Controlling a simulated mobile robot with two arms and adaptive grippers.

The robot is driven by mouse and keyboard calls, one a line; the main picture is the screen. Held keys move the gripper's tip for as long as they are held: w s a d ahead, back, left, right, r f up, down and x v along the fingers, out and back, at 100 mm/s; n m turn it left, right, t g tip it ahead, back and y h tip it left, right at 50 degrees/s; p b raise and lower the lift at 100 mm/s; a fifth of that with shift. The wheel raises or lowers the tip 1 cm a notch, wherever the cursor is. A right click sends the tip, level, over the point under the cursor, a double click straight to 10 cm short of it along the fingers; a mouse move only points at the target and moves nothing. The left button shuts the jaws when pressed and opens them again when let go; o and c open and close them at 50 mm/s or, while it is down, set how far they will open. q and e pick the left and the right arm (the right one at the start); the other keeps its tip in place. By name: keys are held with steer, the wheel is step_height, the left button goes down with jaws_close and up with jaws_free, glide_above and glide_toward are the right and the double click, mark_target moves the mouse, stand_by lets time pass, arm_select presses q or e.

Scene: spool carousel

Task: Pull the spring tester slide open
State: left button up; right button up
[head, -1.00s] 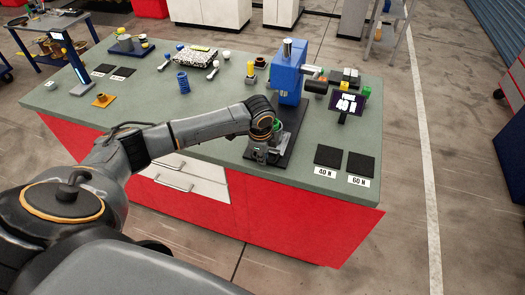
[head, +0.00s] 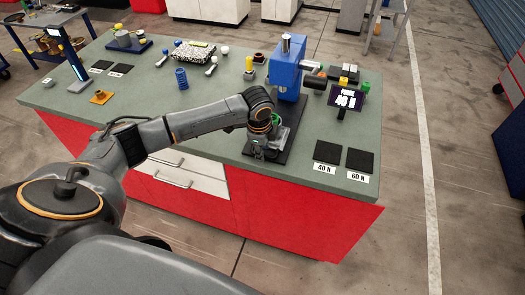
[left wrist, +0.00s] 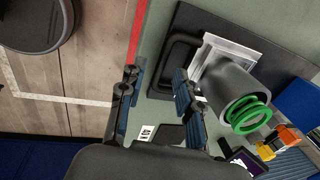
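The spring tester has a blue press (head: 286,76) on a dark base plate (head: 285,135). In the left wrist view its pale metal slide (left wrist: 222,48) carries a black loop handle (left wrist: 174,52) and a grey cup (left wrist: 226,84) with a green spring (left wrist: 249,115). My left gripper (head: 262,150) is low at the front end of the plate. In the left wrist view my left gripper (left wrist: 153,95) is open, fingers apart. One finger overlaps the handle's lower end in the picture; I cannot tell whether they touch. My right gripper is not in view.
A small display (head: 346,99) reading 40 N stands right of the press. Black pads labelled 40 N (head: 327,152) and 60 N (head: 360,160) lie at the front right. A blue spring (head: 181,79) and an orange part (head: 101,97) stand on the left of the green bench top (head: 130,90).

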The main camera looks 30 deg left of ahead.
arm_select(q)
step_height(320, 180, up, 10)
steer(key=s, duration=0.1)
steer(key=shift+s+d, duration=0.2)
steer(key=shift+s, duration=0.2)
